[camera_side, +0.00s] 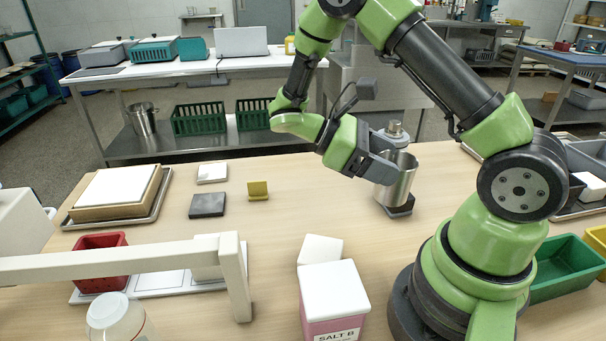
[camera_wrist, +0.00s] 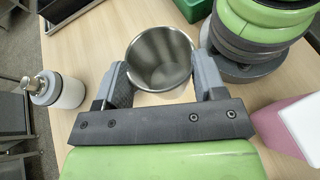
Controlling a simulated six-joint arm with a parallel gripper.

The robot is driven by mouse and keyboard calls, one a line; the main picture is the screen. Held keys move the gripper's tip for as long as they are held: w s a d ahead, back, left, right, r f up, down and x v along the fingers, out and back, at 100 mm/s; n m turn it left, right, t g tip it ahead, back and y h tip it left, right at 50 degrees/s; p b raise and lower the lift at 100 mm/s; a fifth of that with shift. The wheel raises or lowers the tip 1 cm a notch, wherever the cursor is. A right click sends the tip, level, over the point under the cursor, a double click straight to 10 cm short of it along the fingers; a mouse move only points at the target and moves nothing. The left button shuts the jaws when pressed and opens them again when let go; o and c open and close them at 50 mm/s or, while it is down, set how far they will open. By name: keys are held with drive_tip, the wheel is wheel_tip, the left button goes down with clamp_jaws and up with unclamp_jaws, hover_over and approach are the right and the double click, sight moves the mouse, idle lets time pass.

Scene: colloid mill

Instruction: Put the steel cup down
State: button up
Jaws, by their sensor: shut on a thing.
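The steel cup (camera_side: 401,183) is upright and open at the top, on the right half of the wooden table. My gripper (camera_side: 390,168) is shut on its sides; in the wrist view my gripper (camera_wrist: 160,66) has one finger on each side of the cup (camera_wrist: 160,50). The cup looks empty inside. A dark flat piece (camera_side: 400,210) shows directly under the cup in the side view. I cannot tell whether the cup's bottom touches it or hangs just above it.
A white bottle with a metal top (camera_wrist: 62,90) stands close by. A green bin (camera_side: 562,268) is at the right. A dark square (camera_side: 207,205), a yellow holder (camera_side: 258,190) and a pink SALT B box (camera_side: 334,312) are on the table. The middle is clear.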

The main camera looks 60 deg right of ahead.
drive_tip(key=w+a+f+m+t+y, duration=0.25)
drive_tip(key=w+m+t+y, duration=0.95)
drive_tip(key=m+y, duration=0.9)
drive_tip(key=w+d+r+m+t+h, duration=0.3)
drive_tip(key=w+d+m+t+h, duration=0.25)
drive_tip(key=d+m, duration=0.25)
drive_tip(key=w+d+r+m+t+h, duration=0.3)
drive_tip(key=w+d+m+t+h, duration=0.15)
drive_tip(key=d+m+t, duration=0.25)
drive_tip(key=shift+w+d+f, duration=0.1)
drive_tip(key=shift+d+f, duration=0.05)
drive_tip(key=shift+f, duration=3.6)
drive_tip(key=shift+d+f, duration=0.15)
drive_tip(key=shift+f, duration=3.55)
